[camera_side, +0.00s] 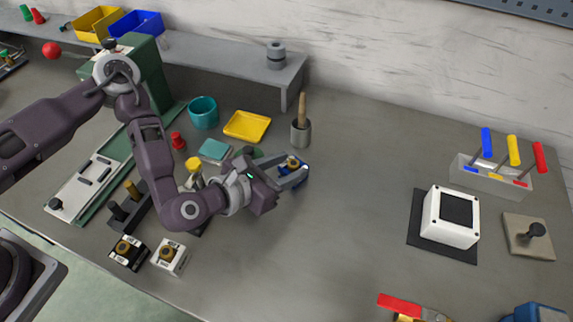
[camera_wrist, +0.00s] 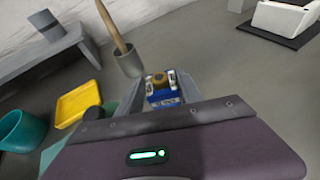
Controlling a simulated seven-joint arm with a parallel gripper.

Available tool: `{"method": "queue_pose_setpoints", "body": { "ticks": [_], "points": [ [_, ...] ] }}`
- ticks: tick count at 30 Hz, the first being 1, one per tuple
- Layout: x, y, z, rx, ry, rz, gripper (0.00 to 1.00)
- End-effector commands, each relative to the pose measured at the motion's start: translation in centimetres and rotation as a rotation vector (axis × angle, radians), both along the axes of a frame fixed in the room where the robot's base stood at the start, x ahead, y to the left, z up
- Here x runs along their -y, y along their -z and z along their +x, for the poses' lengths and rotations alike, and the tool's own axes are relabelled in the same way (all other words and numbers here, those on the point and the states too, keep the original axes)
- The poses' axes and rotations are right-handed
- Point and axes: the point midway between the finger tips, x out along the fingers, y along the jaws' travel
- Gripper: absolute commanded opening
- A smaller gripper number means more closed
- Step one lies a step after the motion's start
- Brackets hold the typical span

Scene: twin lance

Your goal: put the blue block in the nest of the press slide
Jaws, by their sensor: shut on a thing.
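My gripper (camera_side: 296,170) is shut on the blue block (camera_side: 305,172), over the middle of the bench. In the wrist view the block (camera_wrist: 165,98) sits between my gripper's fingers (camera_wrist: 162,84), with a round brass knob on top and white marks on its side. Its height above the bench is hard to tell. A green press (camera_side: 146,75) stands at the left, partly hidden by my arm. A pale slide plate (camera_side: 80,192) with dark bars and a black knob lies in front of it, well left of my gripper. I cannot make out the nest clearly.
A black block (camera_side: 128,253) and a white block (camera_side: 170,257) with brass knobs stand at the front left. A teal cup (camera_side: 203,112), yellow tray (camera_side: 246,126) and grey pot (camera_side: 301,133) stand behind my gripper. The bench centre right is clear.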

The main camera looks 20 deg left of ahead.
Motion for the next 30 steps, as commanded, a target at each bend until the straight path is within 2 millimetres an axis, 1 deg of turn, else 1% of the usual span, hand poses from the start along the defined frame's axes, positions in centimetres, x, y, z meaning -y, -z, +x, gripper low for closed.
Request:
{"method": "queue_pose_setpoints", "body": {
  "ticks": [1,2,3,5,13,15,17,21,24,27,30],
  "points": [
    [0.0,0.1,0.0,0.001,0.0,0.0,0.0],
    [0.0,0.2,0.0,0.0,0.0,0.0,0.47],
    [0.0,0.1,0.0,0.0,0.0,0.0,0.55],
    [0.0,0.1,0.0,0.0,0.0,0.0,0.65],
    [0.0,0.1,0.0,0.0,0.0,0.0,0.65],
    [0.0,-0.3,-0.1,0.0,0.001,0.001,0.65],
    [-0.4,-0.6,-1.1,-0.003,0.003,0.0,0.65],
    [-1.5,-1.8,-3.8,-0.004,0.004,0.0,0.65],
    [-2.2,-2.5,-5.3,-0.003,0.004,0.001,0.65],
    [-2.6,-2.9,-6.2,-0.002,0.002,0.001,0.65],
    [-2.8,-3.1,-6.4,-0.001,0.0,0.0,0.65]
  ]
}}
